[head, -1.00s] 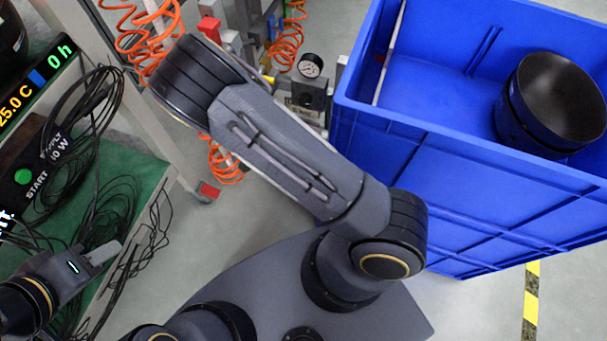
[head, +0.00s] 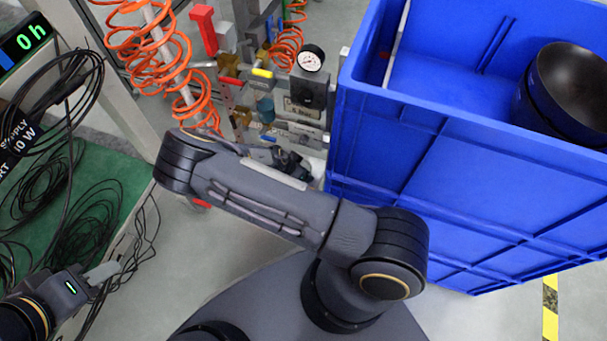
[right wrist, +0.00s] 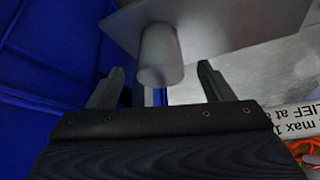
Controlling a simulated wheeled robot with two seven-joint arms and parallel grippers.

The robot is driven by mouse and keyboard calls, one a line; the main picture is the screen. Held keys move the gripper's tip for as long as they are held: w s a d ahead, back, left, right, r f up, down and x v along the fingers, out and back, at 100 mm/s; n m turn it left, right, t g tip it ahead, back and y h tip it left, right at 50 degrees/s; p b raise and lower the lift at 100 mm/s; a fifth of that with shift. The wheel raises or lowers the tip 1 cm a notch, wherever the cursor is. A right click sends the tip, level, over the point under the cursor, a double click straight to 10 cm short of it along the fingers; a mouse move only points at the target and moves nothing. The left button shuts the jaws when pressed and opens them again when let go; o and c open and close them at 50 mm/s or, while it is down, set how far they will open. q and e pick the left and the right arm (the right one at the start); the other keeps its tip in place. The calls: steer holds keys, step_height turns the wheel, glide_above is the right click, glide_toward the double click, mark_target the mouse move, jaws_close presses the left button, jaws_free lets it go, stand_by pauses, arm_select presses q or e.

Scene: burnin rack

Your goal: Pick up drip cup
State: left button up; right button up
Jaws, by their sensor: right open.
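A pale, translucent cup-like cylinder (right wrist: 160,58), apparently the drip cup, shows in the right wrist view just under a light grey plate (right wrist: 225,22). My right gripper (right wrist: 159,84) is open, with one finger on each side of the cup's lower end in the picture. I cannot tell whether the fingers touch it. In the head view I cannot make out the cup, and my right arm covers part of the area by the valve panel. My left gripper (head: 88,281) is at the lower left, over the green bench; its jaw state is unclear.
A large blue crate (head: 430,190) stands at the right, with a black round vessel (head: 578,88) inside. A panel with a pressure gauge (head: 311,58), fittings and orange coiled hoses (head: 150,45) is close beside it. Loose black cables (head: 50,190) lie on the green bench.

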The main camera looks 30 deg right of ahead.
steer(key=b+x, duration=0.1)
steer(key=x, duration=0.3)
steer(key=shift+w+d+f+b, duration=0.15)
steer(key=shift+d+b, duration=0.1)
steer(key=shift+b, duration=0.15)
steer(key=shift+c, duration=0.3)
steer(key=c, duration=1)
